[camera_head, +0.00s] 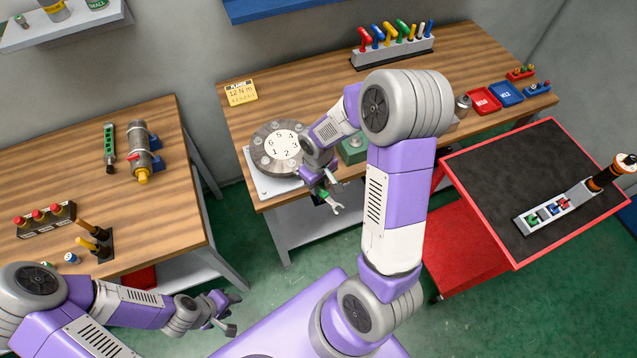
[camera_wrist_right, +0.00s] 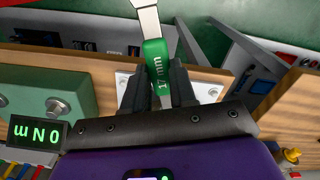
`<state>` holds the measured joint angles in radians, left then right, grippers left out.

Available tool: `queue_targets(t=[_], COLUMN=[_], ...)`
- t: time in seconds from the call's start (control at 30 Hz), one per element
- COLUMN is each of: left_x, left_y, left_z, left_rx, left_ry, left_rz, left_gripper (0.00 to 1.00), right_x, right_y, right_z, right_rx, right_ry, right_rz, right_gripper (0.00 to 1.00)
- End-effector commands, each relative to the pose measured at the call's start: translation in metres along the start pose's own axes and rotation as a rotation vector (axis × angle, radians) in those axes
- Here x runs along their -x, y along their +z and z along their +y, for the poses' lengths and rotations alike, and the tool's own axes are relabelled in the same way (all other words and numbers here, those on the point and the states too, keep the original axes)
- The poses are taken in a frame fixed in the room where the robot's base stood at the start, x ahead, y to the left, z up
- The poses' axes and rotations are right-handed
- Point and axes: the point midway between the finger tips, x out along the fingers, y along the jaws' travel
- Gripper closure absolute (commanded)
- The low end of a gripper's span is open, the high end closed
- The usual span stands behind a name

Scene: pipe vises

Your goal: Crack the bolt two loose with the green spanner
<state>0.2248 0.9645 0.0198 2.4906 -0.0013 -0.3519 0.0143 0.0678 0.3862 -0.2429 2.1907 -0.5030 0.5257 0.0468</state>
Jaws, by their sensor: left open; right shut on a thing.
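The green spanner (camera_head: 333,203) is in my right gripper (camera_head: 317,187), which is shut on its green handle. Its open silver end points down and right, past the front edge of the bench. In the right wrist view, the spanner (camera_wrist_right: 158,62) sits between the fingers and its handle reads 17 mm. The round grey flange (camera_head: 261,140) has a white face numbered 1 to 6, with bolts around it. Bolt two, by the number 2, is not clearly visible near my right gripper and arm. The spanner is apart from the flange. My left gripper (camera_head: 225,311) is open and empty.
A yellow card (camera_head: 241,92) reading 12 N m stands behind the flange. A green block (camera_head: 354,150) is to its right. A tool rack (camera_head: 393,51) stands at the back. A red-rimmed cart (camera_head: 480,170) is at right. A display (camera_wrist_right: 36,133) reads 0 N m.

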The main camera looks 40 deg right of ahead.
Motion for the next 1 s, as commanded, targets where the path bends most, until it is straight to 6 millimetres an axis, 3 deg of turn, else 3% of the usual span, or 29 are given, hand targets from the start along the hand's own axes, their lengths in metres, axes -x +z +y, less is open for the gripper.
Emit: queue_targets(t=[1.0], left_x=[0.0006], left_y=[0.0], left_z=[0.0002], left_rx=[0.0], left_ry=[0.0], left_rz=[0.0], left_gripper=[0.57], right_x=[0.0003], right_y=[-0.0093], right_z=[-0.0002], right_rx=[0.0], right_ry=[0.0], right_rz=[-0.001], right_gripper=[1.0])
